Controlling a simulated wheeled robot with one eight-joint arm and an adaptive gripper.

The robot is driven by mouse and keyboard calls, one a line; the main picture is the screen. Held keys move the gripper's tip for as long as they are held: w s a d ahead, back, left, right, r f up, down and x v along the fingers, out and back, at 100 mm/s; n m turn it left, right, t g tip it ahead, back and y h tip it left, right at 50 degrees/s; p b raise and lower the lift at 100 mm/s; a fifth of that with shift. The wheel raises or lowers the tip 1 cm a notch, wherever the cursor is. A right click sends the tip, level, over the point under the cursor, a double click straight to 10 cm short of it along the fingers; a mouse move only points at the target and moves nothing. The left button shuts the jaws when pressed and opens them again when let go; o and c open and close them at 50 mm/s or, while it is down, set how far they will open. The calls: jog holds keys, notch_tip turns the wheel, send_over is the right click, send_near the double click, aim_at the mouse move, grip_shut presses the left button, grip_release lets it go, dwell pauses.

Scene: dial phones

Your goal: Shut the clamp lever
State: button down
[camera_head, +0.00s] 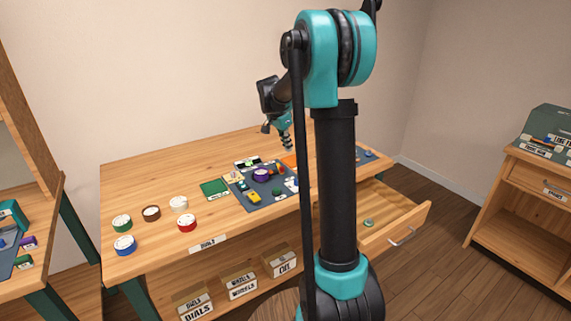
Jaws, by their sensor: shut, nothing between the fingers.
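My gripper (288,146) is shut with nothing in it, pointing down above the back right of a dark grey mat (240,203) on the wooden table. The mat holds several small parts, among them a purple and dark round piece (261,174) and a yellow piece (254,198). An orange piece (288,160) lies just below my gripper in the picture; whether they touch cannot be told. The clamp lever cannot be told apart from the small parts at this size. My arm hides the right part of the mat.
A green square (214,187) lies left of the mat. Several round dials, among them a red one (187,223) and a blue one (124,245), stand on the front left. A drawer (405,217) juts out open at the right. The table's back left is clear.

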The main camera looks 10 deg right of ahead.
aim_at(282, 167)
jog(key=shift+m, duration=0.6)
jog(key=x, duration=0.3)
jog(key=w+x, duration=0.1)
jog(key=x, duration=0.3)
jog(key=w+x, duration=0.1)
jog(key=x, duration=0.2)
jog(key=shift+w+d, duration=0.15)
jog(key=shift+d, duration=0.3)
jog(key=a, duration=0.1)
jog(key=s+a, duration=0.1)
jog(key=shift+a+r, duration=0.2)
jog(key=shift+a, duration=0.15)
jog(key=shift+s+a, duration=0.3)
jog(key=shift+a, duration=0.25)
jog(key=shift+a, duration=0.1)
jog(key=shift+s+a, duration=0.15)
jog(key=shift+a, duration=0.8)
jog(key=shift+d, duration=0.25)
